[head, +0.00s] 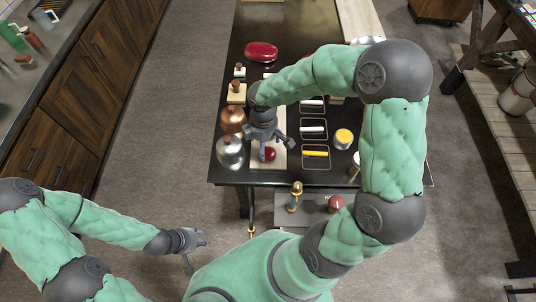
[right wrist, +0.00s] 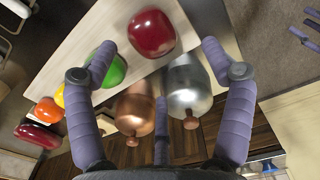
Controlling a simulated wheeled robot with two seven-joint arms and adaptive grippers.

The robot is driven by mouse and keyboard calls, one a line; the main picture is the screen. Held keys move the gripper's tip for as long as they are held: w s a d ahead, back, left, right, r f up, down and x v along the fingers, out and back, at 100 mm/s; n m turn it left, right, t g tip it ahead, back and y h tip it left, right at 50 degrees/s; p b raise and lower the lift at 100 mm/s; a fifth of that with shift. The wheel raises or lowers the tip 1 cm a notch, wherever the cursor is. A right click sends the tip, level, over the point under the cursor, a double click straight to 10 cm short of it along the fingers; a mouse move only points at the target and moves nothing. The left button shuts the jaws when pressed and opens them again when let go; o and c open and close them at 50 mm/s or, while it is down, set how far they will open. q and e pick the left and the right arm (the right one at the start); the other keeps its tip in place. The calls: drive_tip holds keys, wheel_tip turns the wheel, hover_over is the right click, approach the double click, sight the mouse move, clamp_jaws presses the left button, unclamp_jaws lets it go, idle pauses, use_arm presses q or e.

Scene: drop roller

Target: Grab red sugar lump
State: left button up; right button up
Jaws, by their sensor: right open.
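A glossy red lump (right wrist: 152,32) sits at the near end of a pale board (right wrist: 98,42) in the right wrist view. In the head view, the red lump (head: 269,154) shows partly under my right gripper (head: 267,142). In the right wrist view my right gripper (right wrist: 157,58) is open, its fingers spread, and nothing is between them. The red lump lies beyond the fingertips, apart from them as far as I can tell. My left gripper (head: 197,247) is open and empty, low at the left, away from the table.
A copper pot (head: 233,119) and a silver pot (head: 229,151) stand beside the board. A green lump (right wrist: 113,72) sits near a finger in the wrist view. A large red oval thing (head: 261,52) lies farther back. A yellow-topped jar (head: 343,138) stands to the right.

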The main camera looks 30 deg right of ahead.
sight(268, 151)
drive_tip(key=shift+w+d+f, duration=0.1)
drive_tip(key=shift+d+f, duration=0.1)
drive_tip(key=shift+f, duration=0.65)
drive_tip(key=f, duration=0.2)
drive_tip(key=f+b, duration=0.1)
drive_tip(key=f, duration=0.1)
drive_tip(key=shift+s+d, duration=0.25)
drive_tip(key=shift+d, duration=0.15)
drive_tip(key=shift+f, duration=0.45)
drive_tip(key=shift+c, duration=0.3)
drive_tip(key=c, duration=1.5)
